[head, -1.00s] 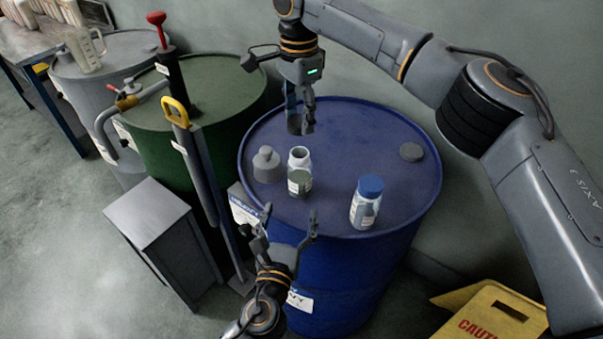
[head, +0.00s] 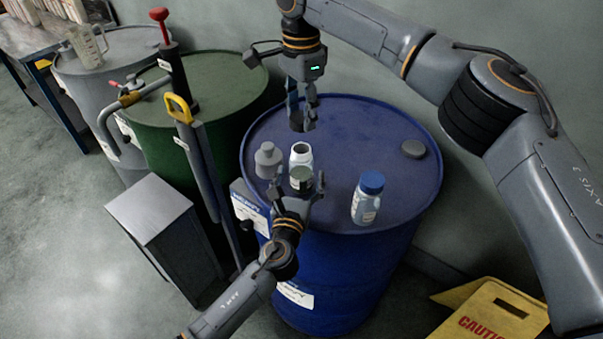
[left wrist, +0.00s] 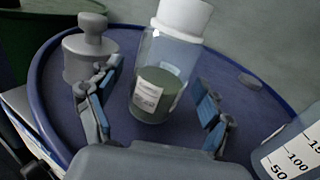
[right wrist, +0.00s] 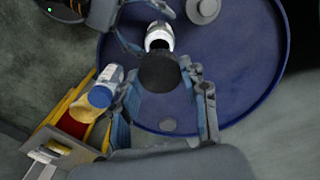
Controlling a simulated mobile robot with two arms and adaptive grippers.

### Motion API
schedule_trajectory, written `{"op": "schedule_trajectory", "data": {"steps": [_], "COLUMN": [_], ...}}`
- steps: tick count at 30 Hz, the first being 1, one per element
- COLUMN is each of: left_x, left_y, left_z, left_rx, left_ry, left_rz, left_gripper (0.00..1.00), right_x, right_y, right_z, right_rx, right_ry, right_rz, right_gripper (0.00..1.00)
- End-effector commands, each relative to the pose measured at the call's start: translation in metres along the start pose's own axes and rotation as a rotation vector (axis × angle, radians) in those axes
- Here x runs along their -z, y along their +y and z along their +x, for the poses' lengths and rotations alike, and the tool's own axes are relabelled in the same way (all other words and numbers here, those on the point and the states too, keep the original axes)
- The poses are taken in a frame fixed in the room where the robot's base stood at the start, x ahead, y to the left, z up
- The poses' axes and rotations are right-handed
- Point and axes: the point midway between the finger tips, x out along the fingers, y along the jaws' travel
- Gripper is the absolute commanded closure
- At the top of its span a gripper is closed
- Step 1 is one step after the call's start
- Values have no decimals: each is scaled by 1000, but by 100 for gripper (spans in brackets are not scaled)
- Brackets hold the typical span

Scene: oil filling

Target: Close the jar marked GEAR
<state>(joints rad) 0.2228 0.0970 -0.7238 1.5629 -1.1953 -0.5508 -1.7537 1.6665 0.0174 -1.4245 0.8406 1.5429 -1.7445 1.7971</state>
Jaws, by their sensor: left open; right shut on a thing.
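An open jar (head: 301,157) with a white neck and dark greenish contents stands upright on the blue drum (head: 375,120). It also shows in the left wrist view (left wrist: 160,85), where its label is too small to read. My left gripper (head: 298,188) is open, with its fingers on both sides of the jar and gaps showing. My right gripper (head: 302,118) is shut on a dark round lid (right wrist: 160,72), held above the drum behind the jar in the head view. The lid hides part of the jar in the right wrist view.
A blue-capped jar (head: 369,198) stands right of the open jar. A grey knobbed weight (head: 268,162) stands close on its left. A flat grey cap (head: 413,149) lies at the drum's right. A green drum (head: 220,85) with a pump is at left. The drum's right back top is clear.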

Motion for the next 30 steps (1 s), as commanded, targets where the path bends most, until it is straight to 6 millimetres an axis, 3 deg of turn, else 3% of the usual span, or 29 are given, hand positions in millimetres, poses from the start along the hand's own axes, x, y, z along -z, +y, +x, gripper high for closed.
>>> {"op": "schedule_trajectory", "data": {"steps": [6, 15, 26, 27, 30], "left_x": [0, 0, 0, 0, 0], "left_y": [0, 0, 0, 0, 0], "left_z": [14, 15, 15, 15, 15], "left_rx": [0, 0, 0, 0, 0], "left_ry": [0, 0, 0, 1, 1], "left_rz": [0, -1, 0, 0, 0], "left_gripper": [20, 22, 96, 100, 100], "right_x": [0, 0, 0, 0, 0], "right_y": [0, 0, 0, 0, 0], "right_z": [0, 0, 0, 0, 3], "right_rx": [0, 0, 0, 0, -1], "right_ry": [0, 0, 0, 0, -1], "right_rz": [0, 0, 0, 0, 0], "right_gripper": [66, 66, 66, 66, 66]}}
